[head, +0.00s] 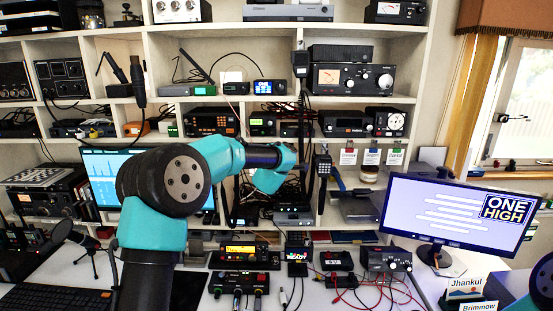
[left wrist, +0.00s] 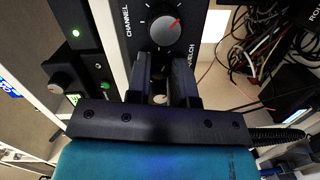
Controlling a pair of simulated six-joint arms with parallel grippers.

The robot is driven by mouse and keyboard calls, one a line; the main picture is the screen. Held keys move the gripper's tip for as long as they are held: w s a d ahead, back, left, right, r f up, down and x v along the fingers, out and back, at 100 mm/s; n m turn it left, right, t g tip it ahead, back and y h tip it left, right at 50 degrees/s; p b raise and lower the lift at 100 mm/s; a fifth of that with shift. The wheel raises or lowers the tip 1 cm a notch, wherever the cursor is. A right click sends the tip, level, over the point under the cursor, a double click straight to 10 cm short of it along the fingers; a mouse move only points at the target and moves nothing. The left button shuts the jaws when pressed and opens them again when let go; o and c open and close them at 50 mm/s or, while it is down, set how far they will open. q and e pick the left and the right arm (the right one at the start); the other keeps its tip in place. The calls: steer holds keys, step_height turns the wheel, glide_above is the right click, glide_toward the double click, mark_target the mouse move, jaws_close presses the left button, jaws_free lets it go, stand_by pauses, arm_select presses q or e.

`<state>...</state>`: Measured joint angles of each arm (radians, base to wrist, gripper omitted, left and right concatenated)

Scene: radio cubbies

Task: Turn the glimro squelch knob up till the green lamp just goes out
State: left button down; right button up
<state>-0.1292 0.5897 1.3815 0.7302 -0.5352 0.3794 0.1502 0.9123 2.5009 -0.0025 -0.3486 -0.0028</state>
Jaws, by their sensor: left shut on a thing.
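In the left wrist view, a round dark knob (left wrist: 165,30) with a red pointer sits on a black radio face with tick marks around it. The pointer is turned toward the upper right. White lettering beside it reads CHANNEL on one side and a partly covered SQUELCH on the other. In the head view, my left wrist hides the fingertips. My right gripper is out of view.
Loose cables (left wrist: 270,45) hang at the right. In the head view, a monitor (head: 455,215) stands right, and red leads (head: 365,292) lie on the desk.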

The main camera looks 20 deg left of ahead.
arm_select(q)
steer(key=shift+m, duration=1.2)
steer(key=c, duration=1)
jaws_free()
steer(key=v, duration=1.7)
steer(key=shift+d+r, duration=0.25)
steer(key=shift+r, duration=0.05)
steer(key=shift+s+f, duration=0.1)
